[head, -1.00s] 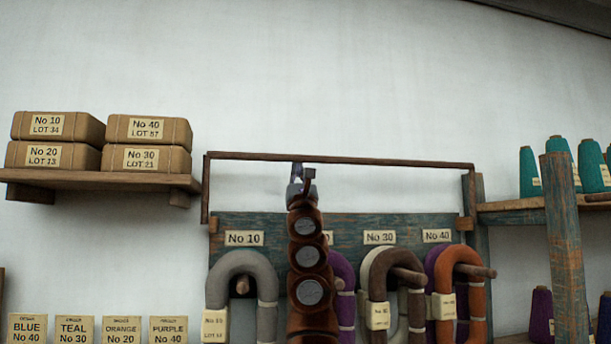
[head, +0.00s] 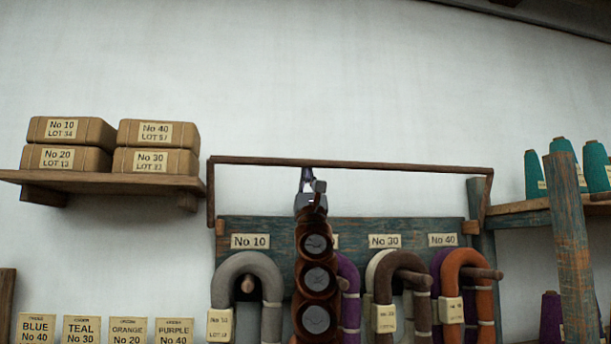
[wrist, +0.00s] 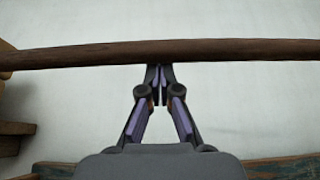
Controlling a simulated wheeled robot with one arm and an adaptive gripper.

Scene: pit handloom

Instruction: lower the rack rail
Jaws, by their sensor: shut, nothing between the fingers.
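The rack rail (head: 400,164) is a thin dark brown bar, standing raised above the blue-green pegboard (head: 350,228) on the wall. Its left side arm (head: 210,195) runs down beside the board. My gripper (head: 306,172) is just under the rail, left of its middle, with nothing held. In the wrist view the rail (wrist: 240,50) crosses the whole picture. The shut fingertips (wrist: 160,70) meet its lower edge. I cannot tell whether they press on it or pass behind it.
Yarn hanks, such as the grey one (head: 247,275) and the orange one (head: 470,285), hang on pegs below. A shelf (head: 100,180) with wrapped parcels stands left of the rail. Teal cones (head: 562,165) stand right, behind a post (head: 567,240). The wall above is clear.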

